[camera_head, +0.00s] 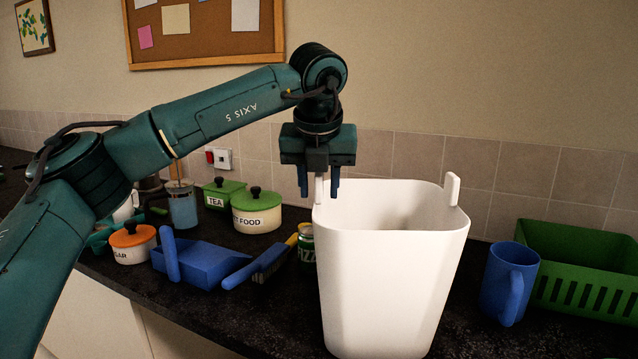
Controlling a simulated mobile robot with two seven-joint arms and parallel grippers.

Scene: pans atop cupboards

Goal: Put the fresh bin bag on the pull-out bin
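The white bin (392,280) stands upright in the middle of the camera_head view and looks empty at the part of its inside that shows. It has an upright tab at its right rim and another at its left rim. My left gripper (319,188) points down over the left rim. Its two dark blue fingers are apart, with the left tab showing between them and a gap on each side. Whether they touch the tab cannot be told. No bin bag shows in this view. My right gripper is out of view.
Left of the bin on the dark worktop (270,315) are a blue dustpan (205,262), a brush (265,262), a can (307,250) and lidded canisters (257,215). A blue mug (509,283) and green basket (585,262) stand to the right. The wall is behind.

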